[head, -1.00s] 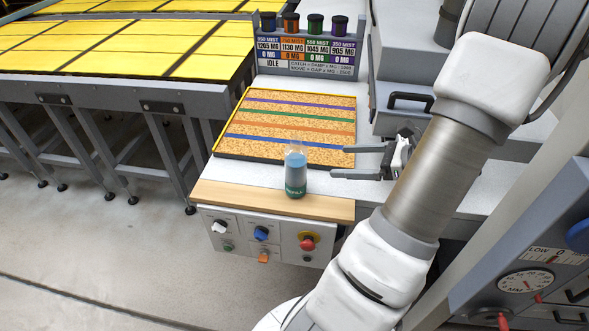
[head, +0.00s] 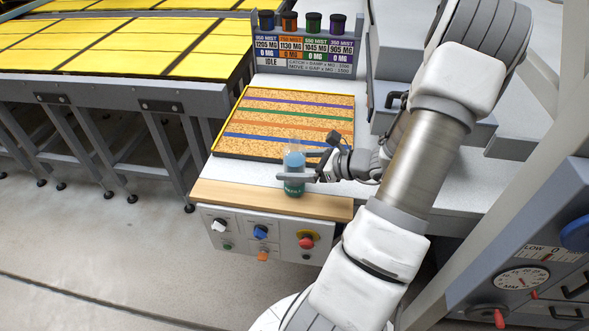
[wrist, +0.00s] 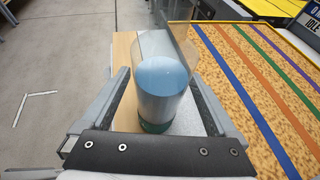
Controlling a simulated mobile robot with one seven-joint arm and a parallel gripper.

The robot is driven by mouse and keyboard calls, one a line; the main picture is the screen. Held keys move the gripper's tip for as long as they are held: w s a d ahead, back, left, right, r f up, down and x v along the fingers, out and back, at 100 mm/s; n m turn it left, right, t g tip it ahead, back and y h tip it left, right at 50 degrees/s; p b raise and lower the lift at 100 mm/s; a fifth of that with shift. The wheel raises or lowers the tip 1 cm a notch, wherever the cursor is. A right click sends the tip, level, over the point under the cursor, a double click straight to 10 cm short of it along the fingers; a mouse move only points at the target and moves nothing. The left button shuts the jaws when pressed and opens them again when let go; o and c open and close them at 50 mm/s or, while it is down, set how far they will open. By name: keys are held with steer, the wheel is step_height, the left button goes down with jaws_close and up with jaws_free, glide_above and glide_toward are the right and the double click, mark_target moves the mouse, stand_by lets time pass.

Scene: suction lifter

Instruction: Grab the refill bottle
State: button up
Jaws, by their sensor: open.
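In the wrist view the bottle (wrist: 160,85) stands between the two spread fingers of my gripper (wrist: 162,95). Some gap shows between bottle and finger on at least one side. Whether either finger touches it I cannot tell. The near finger hides part of the bottle in the head view.
A cork-coloured tray with coloured stripes (head: 245,122) lies behind the bottle. A display panel (head: 300,50) with several coloured caps stands at the back. A wooden strip (head: 240,198) and a knob panel (head: 240,235) form the front edge. Grey machinery stands to the right.

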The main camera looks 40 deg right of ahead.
steer(key=shift+w, duration=0.1)
steer(key=shift+c, duration=0.2)
steer(key=c, duration=1.4)
jaws_close()
steer(key=shift+r, duration=0.15)
